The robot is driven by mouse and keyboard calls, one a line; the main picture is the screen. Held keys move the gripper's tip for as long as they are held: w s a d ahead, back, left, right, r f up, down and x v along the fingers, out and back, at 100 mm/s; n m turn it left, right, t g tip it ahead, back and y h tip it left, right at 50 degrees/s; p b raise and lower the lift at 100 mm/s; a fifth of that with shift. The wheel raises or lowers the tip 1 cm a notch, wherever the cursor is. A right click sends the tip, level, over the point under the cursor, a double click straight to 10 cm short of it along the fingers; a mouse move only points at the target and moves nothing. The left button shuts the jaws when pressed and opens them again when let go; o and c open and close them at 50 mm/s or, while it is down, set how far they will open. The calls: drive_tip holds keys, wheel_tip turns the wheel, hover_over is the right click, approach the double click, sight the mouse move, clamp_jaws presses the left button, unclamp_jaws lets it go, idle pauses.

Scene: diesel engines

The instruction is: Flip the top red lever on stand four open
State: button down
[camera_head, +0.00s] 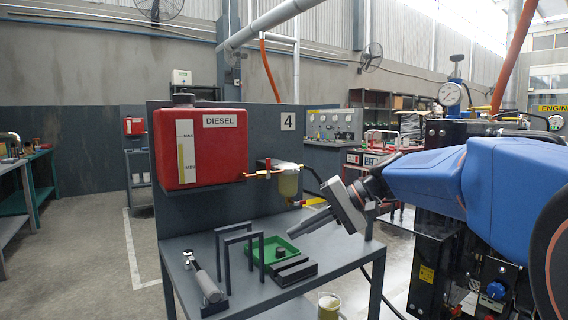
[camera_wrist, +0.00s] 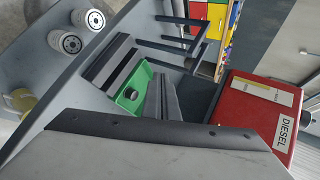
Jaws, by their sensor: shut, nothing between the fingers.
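Stand four (camera_head: 222,222) is a grey panel with a shelf and a "4" plate (camera_head: 288,121). A red diesel tank (camera_head: 200,145) hangs on it. A small red lever (camera_head: 268,167) shows on the copper-coloured pipe right of the tank, beside the fuel filter (camera_head: 287,185). A lower valve (camera_head: 298,203) sits under the filter. My gripper (camera_head: 292,234) is shut and empty, in front of the panel and below the filter, apart from the upper lever. In the wrist view my gripper fingers (camera_wrist: 162,92) are together; the tank (camera_wrist: 252,112) shows, but I see no lever.
The shelf holds a green tray (camera_head: 268,249), black frames (camera_head: 240,255), a dark block (camera_head: 293,270) and a grey cylinder tool (camera_head: 206,287). A black engine rig (camera_head: 440,255) stands close at the right. Open floor (camera_head: 95,245) lies at the left.

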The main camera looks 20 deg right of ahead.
drive_tip(key=w+d+r+t+y, duration=0.4)
drive_tip(key=w+d+r+y, duration=0.1)
drive_tip(key=w+d+r, duration=0.7)
wheel_tip(320, 180, up, 2)
drive_tip(key=shift+w+d+m, duration=0.15)
drive_tip(key=shift+d+m, duration=0.15)
drive_tip(key=shift+d, duration=0.6)
drive_tip(key=shift+a, duration=0.1)
approach(267, 168)
drive_tip(key=w+a+r, duration=0.1)
drive_tip(key=w+a, duration=0.2)
drive_tip(key=w, duration=0.1)
drive_tip(key=shift+w+a+r, duration=0.3)
drive_tip(key=shift+a, duration=0.05)
